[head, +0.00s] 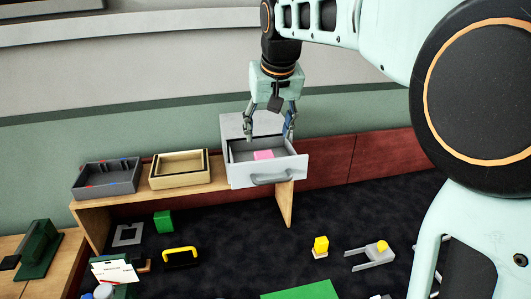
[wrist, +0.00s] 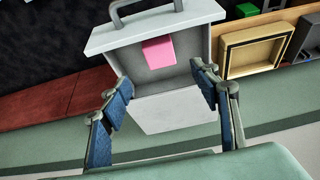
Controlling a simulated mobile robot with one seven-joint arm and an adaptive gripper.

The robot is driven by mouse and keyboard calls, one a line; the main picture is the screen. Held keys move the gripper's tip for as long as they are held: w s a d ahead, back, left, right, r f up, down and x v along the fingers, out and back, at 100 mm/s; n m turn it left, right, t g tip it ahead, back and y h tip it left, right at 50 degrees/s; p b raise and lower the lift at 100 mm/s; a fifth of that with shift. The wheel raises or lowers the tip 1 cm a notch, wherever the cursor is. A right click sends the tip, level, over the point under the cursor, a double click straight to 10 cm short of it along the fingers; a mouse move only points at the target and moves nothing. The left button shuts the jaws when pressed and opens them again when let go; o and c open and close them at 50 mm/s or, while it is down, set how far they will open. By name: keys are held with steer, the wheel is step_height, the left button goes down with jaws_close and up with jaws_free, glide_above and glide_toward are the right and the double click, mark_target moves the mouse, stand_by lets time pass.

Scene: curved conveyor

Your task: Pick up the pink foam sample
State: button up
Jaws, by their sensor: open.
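The pink foam sample (head: 264,154) lies inside an open grey drawer (head: 268,174), near the middle of its floor. In the wrist view the pink foam sample (wrist: 159,52) shows as a small pink block inside the drawer. My gripper (head: 268,136) is above the drawer unit, pointing down, with its fingers spread wide and nothing between them. In the wrist view its blue-padded fingertips (wrist: 160,80) sit on either side of the drawer unit, apart from the foam.
The drawer unit stands on a wooden shelf (head: 146,193). A beige tray (head: 180,180) and a grey bin (head: 106,192) stand to its left. A wall is close behind. Several objects, including a green cube (head: 163,221), lie on the dark surface below.

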mark_target(265, 155)
steer(key=x, duration=1)
steer(key=shift+f, duration=0.35)
steer(key=shift+c, duration=0.6)
steer(key=c, duration=0.7)
